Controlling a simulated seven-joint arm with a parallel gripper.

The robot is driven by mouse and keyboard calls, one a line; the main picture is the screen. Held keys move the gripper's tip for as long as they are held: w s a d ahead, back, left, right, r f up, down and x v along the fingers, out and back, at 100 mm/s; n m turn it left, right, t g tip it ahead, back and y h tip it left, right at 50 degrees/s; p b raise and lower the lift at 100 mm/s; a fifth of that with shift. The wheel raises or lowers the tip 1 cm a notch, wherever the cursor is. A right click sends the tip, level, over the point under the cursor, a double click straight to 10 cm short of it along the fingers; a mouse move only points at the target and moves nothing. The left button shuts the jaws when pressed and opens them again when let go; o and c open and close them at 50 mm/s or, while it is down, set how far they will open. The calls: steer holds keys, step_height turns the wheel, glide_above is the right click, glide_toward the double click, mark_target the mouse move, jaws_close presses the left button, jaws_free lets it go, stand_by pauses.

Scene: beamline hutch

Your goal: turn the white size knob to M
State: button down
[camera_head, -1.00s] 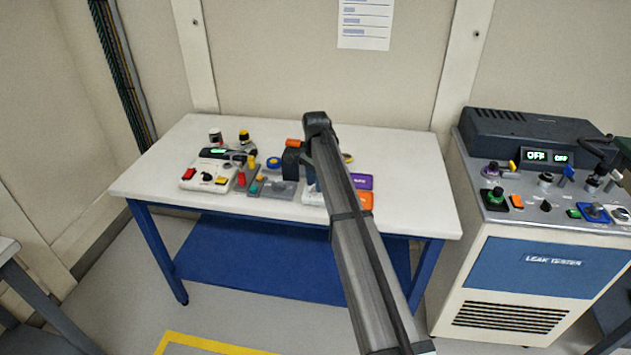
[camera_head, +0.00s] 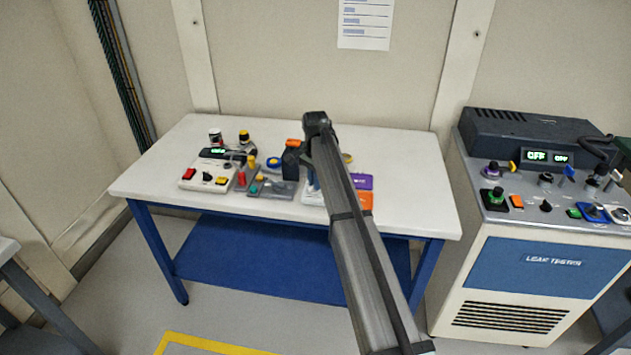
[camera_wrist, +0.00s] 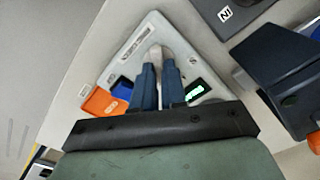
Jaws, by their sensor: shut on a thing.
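The white size knob (camera_wrist: 156,50) shows in the wrist view as a pale round-topped shape between the tips of my blue fingers. My gripper (camera_wrist: 160,66) is shut on it. The knob stands on a white panel (camera_wrist: 125,65) with a lit green display (camera_wrist: 194,92), an orange button (camera_wrist: 103,102) and a blue button (camera_wrist: 122,88). In the head view my arm covers most of this panel (camera_head: 310,198), and the knob does not show there.
Purple (camera_head: 362,181) and orange (camera_head: 366,200) blocks lie just right of my arm. A leak tester (camera_head: 525,262) stands farther right.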

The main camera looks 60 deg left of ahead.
steer(key=n, duration=0.6)
steer(key=shift+s+a+n, duration=0.1)
steer(key=shift+a+n, duration=0.1)
steer(key=shift+n, duration=0.2)
stand_by(0.5)
steer(key=c, duration=1.2)
jaws_free()
step_height(320, 180, up, 14)
steer(key=shift+f, duration=0.1)
